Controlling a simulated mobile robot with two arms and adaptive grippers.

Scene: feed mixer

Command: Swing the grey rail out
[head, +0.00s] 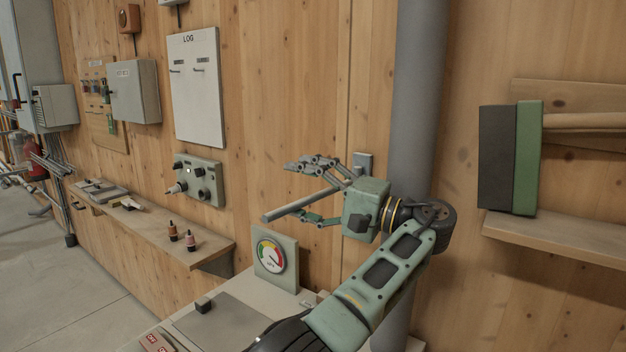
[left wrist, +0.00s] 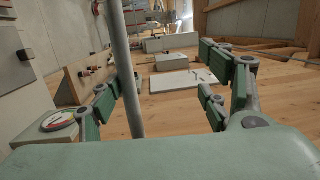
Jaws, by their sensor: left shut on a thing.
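The grey rail (head: 295,206) is a straight bar standing out from the wooden wall. Its free end points left and toward me in the head view. A small grey bracket (head: 363,161) on the wall is just behind my left gripper. In the left wrist view the rail (left wrist: 121,65) passes between the fingers of my gripper (left wrist: 158,90), close to the left finger. The rail's wall end is hidden behind the gripper body. My right gripper is out of view.
A dial gauge (head: 271,256) stands on the console (head: 225,318) below. A thick grey pipe (head: 420,90) runs up the wall behind my wrist. A control box (head: 199,180), a log board (head: 197,88) and a shelf (head: 208,238) with small bottles are left. A green-and-black block (head: 511,158) is right.

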